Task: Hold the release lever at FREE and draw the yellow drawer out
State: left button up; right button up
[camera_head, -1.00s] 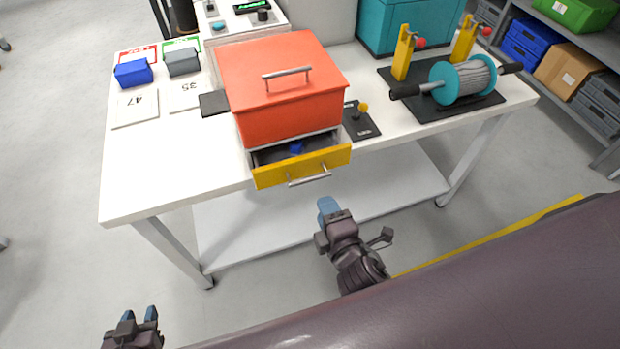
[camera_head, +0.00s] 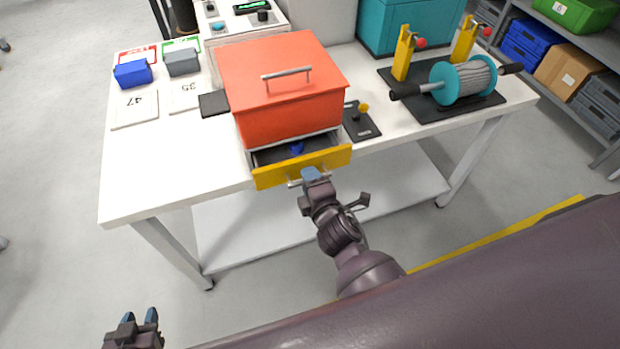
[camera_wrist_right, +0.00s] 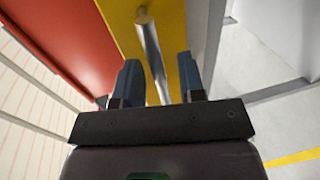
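The yellow drawer (camera_head: 270,176) sits under the red cabinet (camera_head: 283,95) and stands partly out, with a blue item (camera_head: 296,147) inside. My right gripper (camera_head: 311,175) is at the drawer's front handle. In the right wrist view the silver handle bar (camera_wrist_right: 153,50) runs between the two fingers of this gripper (camera_wrist_right: 158,72), which stand apart with gaps beside the bar. The release lever (camera_head: 363,107), a yellow knob on a black plate, stands right of the cabinet; its FREE mark is not readable. My left gripper (camera_head: 139,316) is open and empty at lower left, away from the table.
On the white table (camera_head: 150,195), a blue bin (camera_head: 133,73) and a grey bin (camera_head: 182,62) stand at the left with cards reading 47 and 35. A cable reel (camera_head: 463,82) on a black stand is at the right. The floor before the drawer is clear.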

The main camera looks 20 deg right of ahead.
jog(key=shift+w, duration=0.25)
jog(key=shift+c, duration=0.5)
jog(key=c, duration=0.5)
pick_arm(q)
jog(key=shift+s+f, duration=0.1)
jog(key=shift+s, duration=0.15)
pick_arm(e)
jog(key=shift+f, duration=0.1)
grip_shut()
